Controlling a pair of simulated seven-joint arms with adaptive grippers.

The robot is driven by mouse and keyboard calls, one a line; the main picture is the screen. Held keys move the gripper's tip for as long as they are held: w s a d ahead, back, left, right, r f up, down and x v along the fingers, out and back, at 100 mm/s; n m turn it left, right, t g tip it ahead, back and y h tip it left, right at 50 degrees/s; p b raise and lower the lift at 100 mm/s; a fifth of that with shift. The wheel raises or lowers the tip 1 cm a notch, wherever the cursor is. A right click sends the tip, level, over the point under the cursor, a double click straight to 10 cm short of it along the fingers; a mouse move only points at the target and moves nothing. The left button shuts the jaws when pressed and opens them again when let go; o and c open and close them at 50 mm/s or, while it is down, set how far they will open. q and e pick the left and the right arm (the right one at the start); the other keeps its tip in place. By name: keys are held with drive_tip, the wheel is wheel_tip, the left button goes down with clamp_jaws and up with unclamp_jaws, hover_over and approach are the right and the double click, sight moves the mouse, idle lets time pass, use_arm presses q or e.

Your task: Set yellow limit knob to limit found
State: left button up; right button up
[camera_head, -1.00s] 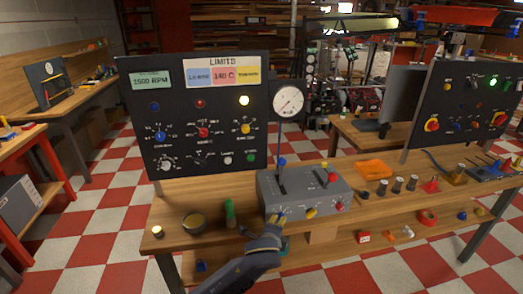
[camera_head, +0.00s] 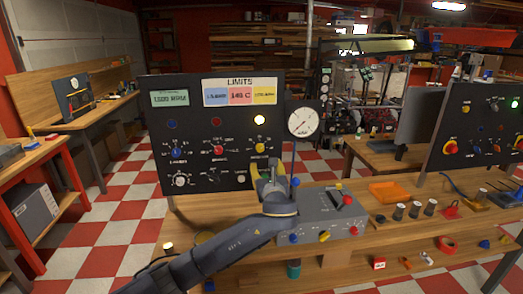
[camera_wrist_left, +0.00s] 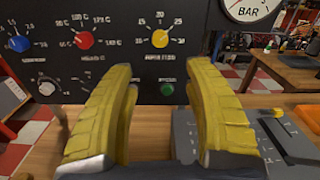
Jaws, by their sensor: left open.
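The yellow limit knob (camera_head: 260,147) is on the right of the black panel (camera_head: 160,135), under a lit yellow lamp (camera_head: 259,120). In the left wrist view the yellow knob (camera_wrist_left: 160,39) shows whole, its dial numbered around it, ahead of and above the gap between my fingers. My left gripper (camera_head: 266,172) is open and empty, just below the knob and apart from it. Its yellow fingers (camera_wrist_left: 160,100) stand either side of the gap. A blue knob (camera_head: 175,153) and a red knob (camera_head: 218,150) sit left of it. The limits card (camera_head: 240,91) has blue, pink and yellow fields. My right gripper is not in view.
A grey control box (camera_head: 330,213) with a lever and small knobs stands right of my left arm. A round gauge (camera_head: 303,122) is beside the panel. A green button (camera_wrist_left: 167,89) and white buttons lie below the yellow knob.

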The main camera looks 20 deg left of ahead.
sight(260, 149)
use_arm(q)
drive_tip(key=x, duration=1.5)
drive_tip(key=shift+w, duration=0.3)
drive_tip(key=shift+c, duration=0.2)
clamp_jaws()
